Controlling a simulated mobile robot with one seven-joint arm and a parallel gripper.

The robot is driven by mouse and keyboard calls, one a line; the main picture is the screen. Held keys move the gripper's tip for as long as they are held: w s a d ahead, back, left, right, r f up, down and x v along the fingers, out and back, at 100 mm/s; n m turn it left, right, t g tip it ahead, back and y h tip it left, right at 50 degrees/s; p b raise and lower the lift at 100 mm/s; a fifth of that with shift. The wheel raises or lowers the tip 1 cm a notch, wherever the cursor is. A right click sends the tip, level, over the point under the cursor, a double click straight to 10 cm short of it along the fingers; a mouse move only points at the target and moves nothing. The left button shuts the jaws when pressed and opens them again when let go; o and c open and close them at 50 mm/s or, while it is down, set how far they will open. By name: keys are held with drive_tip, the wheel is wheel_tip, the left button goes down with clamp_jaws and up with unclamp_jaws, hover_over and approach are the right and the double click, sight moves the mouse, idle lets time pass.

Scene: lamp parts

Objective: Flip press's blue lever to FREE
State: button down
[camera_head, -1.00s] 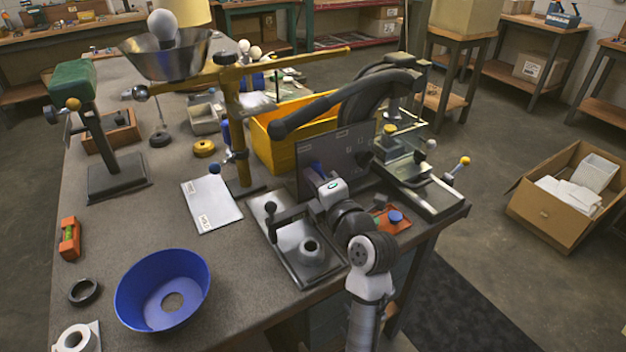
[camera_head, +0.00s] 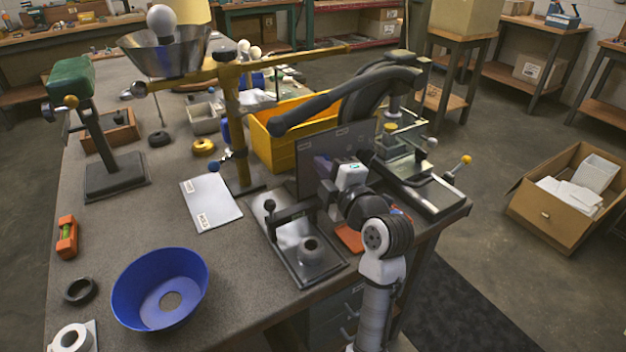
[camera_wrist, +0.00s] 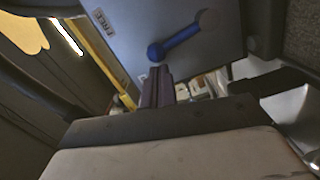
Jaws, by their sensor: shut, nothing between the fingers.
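The press's blue lever (camera_wrist: 182,38) shows in the wrist view on a grey panel (camera_wrist: 220,50). Its round pivot is at the upper right and its knob points down-left. The FREE label (camera_wrist: 102,19) is up and left of the knob; a second small label (camera_wrist: 143,77) is below and nearer to it. My gripper (camera_wrist: 159,80) is shut and empty, its fingertips just below the knob in the picture; I cannot tell whether they touch. In the head view the panel (camera_head: 312,178) stands behind my gripper, which hides most of the lever there.
The press's long black handle (camera_head: 330,103) reaches over the panel. A yellow bin (camera_head: 280,150) is behind it. A metal fixture plate (camera_head: 310,262) lies in front, and an orange pad (camera_head: 349,238) is under my wrist. A blue bowl (camera_head: 160,290) is at front left.

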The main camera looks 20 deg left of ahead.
drive_tip(key=m, duration=0.1)
drive_tip(key=w+d+m, duration=0.1)
drive_tip(key=m, duration=0.1)
drive_tip(key=w+m, duration=0.1)
drive_tip(key=shift+w+d+r, duration=0.15)
drive_tip(key=shift+d+r, duration=0.2)
drive_tip(key=shift+d, duration=0.05)
drive_tip(key=shift+w+d+m, duration=0.25)
drive_tip(key=shift+w+m, duration=0.1)
drive_tip(key=shift+m, duration=0.4)
drive_tip(key=shift+w+d+m, duration=0.25)
drive_tip(key=shift+w+m, duration=0.05)
drive_tip(key=shift+m, duration=0.45)
